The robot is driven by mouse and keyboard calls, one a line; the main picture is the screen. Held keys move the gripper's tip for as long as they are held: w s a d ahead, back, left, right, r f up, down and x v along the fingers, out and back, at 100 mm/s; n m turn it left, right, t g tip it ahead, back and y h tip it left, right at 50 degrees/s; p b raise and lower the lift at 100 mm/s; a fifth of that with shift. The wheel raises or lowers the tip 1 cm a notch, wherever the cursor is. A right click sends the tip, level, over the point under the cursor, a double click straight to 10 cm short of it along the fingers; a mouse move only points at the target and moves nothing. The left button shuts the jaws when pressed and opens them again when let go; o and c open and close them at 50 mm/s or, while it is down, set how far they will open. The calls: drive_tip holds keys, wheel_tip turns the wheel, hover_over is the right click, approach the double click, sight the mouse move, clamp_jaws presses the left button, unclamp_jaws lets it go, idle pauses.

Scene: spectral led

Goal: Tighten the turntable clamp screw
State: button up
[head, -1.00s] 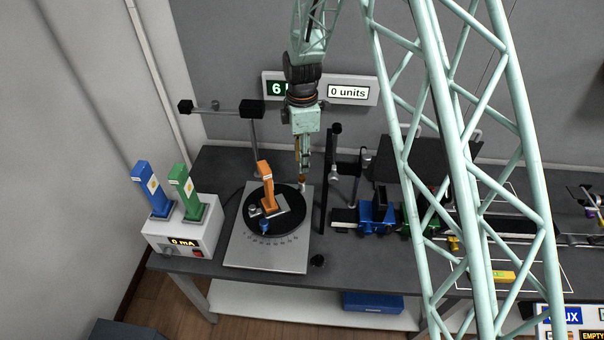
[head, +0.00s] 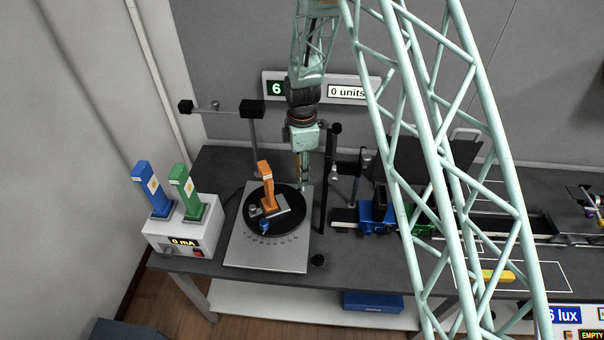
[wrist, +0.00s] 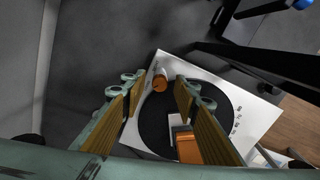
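The turntable is a black disc (head: 287,218) with a degree scale on a pale plate (head: 245,255). An orange LED holder (head: 267,188) stands upright on the disc and also shows in the wrist view (wrist: 188,148). A small orange-capped knob (wrist: 160,80), apparently the clamp screw, is at the plate's edge in the wrist view. My gripper (head: 304,184) points down over the plate's far right corner. In the wrist view its fingers (wrist: 158,88) are open, with the knob between their tips and gaps visible on both sides. In the head view the gripper hides the knob.
A power box (head: 180,235) with blue (head: 152,190) and green (head: 187,193) LED holders stands left of the turntable. A dark upright post (head: 328,180) stands close right of my gripper. Blue and green rail mounts (head: 376,213) lie further right, partly behind my arm.

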drive_tip(key=shift+c, duration=0.5)
drive_tip(key=c, duration=0.7)
drive_tip(key=shift+c, duration=0.2)
drive_tip(key=shift+m+b, duration=0.3)
drive_tip(key=shift+m, duration=0.1)
drive_tip(key=m+b, duration=0.2)
drive_tip(key=m, duration=0.1)
drive_tip(key=shift+m, duration=0.4)
drive_tip(key=shift+m+b, duration=1)
drive_tip(key=shift+m, duration=1.2)
drive_tip(key=o, duration=0.8)
